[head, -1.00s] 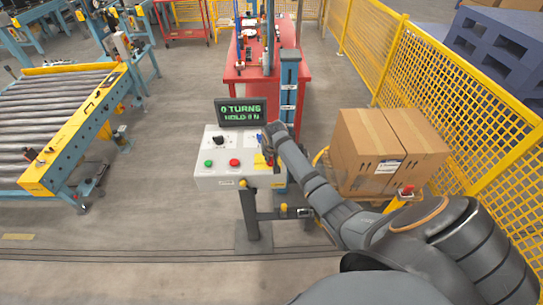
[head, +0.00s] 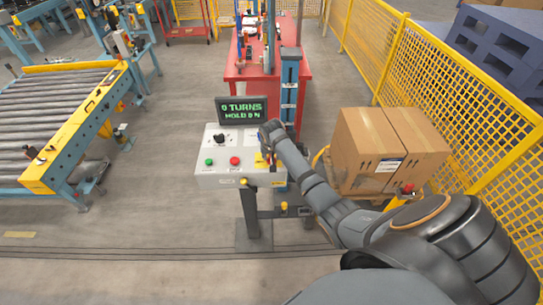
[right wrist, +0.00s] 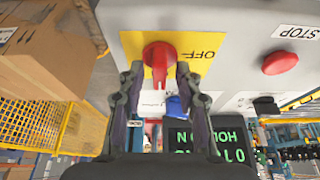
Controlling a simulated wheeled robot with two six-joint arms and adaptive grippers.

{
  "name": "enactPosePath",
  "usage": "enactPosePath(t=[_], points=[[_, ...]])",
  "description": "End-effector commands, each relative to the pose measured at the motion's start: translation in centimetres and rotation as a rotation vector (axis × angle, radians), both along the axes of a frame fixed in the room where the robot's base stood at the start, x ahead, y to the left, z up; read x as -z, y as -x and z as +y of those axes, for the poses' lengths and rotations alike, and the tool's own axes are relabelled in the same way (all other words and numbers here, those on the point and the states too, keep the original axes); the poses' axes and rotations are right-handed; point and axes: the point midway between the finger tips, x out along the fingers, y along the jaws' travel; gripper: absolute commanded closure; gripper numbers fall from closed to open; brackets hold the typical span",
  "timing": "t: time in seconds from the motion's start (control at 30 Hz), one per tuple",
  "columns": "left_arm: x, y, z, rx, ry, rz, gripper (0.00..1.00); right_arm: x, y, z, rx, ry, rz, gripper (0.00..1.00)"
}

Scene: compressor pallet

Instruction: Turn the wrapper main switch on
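The main switch is a red rotary handle (right wrist: 160,58) on a yellow plate (right wrist: 198,48) marked OFF, seen in the right wrist view. The plate sits at the right end of the white control box (head: 222,181), and my arm partly hides it in the head view. My right gripper (right wrist: 159,70) is open, with one fingertip on each side of the red handle. A gap shows beside the handle; I cannot tell whether either finger touches it. In the head view the right gripper (head: 267,158) is over the box's right end. My left gripper is not in view.
A display (head: 241,110) reading "0 TURNS" stands behind the box. A green button (head: 209,162), red STOP button (head: 235,161) and black knob (head: 219,139) are left of the switch. Cartons (head: 375,150) stand close on the right, before a yellow fence (head: 440,85).

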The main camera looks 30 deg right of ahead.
Motion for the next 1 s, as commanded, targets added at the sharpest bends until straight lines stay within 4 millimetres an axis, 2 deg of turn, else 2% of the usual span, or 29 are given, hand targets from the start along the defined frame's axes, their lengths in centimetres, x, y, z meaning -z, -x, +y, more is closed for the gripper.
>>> enactPosePath(t=[0.23, 0.33, 0.47, 0.73, 0.87, 1.0], points=[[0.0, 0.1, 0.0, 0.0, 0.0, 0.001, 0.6, 0.0, 0.1, 0.0, -0.001, 0.0, 0.002, 0.63], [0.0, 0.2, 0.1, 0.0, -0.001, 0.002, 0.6, -0.6, 0.2, 0.1, -0.001, 0.001, -0.001, 0.63], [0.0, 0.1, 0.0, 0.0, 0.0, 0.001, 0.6, -2.8, 1.0, 0.6, -0.002, 0.001, -0.003, 0.63], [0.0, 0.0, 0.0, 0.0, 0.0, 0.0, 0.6, -8.7, 3.1, 1.9, -0.001, 0.001, -0.002, 0.63], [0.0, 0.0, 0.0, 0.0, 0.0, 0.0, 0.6, -10.4, 3.6, 2.3, -0.001, 0.0, 0.0, 0.63], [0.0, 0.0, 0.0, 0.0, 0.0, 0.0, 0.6, -11.0, 3.9, 2.5, -0.001, 0.001, 0.002, 0.63]])
